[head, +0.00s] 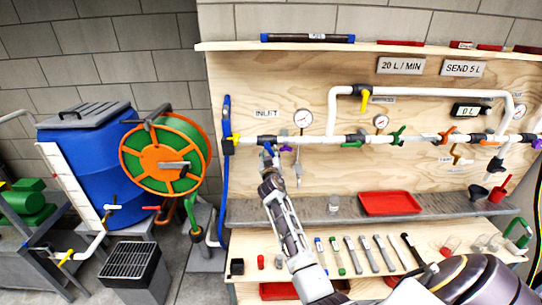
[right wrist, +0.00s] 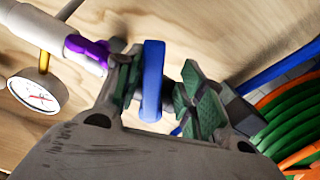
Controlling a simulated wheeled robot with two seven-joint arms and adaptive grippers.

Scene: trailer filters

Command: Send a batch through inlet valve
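The white pipe (head: 262,140) runs along the plywood board under the INLET label (head: 266,113). My right gripper (head: 268,158) is raised to the pipe just below that label. In the right wrist view, a blue valve handle (right wrist: 152,80) stands between the two green-padded fingers of my right gripper (right wrist: 163,90). The fingers are apart, with a visible gap between the handle and the right finger. The left finger is close to the handle; I cannot tell whether it touches. A purple handle (right wrist: 88,50) is beside the left finger. My left gripper is not in view.
A SEND 5 L sign (head: 463,68) and a display (head: 470,111) are at the upper right. A round gauge (head: 304,118) is right of my gripper. A red tray (head: 390,203) lies on the shelf. The hose reel (head: 165,158) and blue barrel (head: 85,150) stand left.

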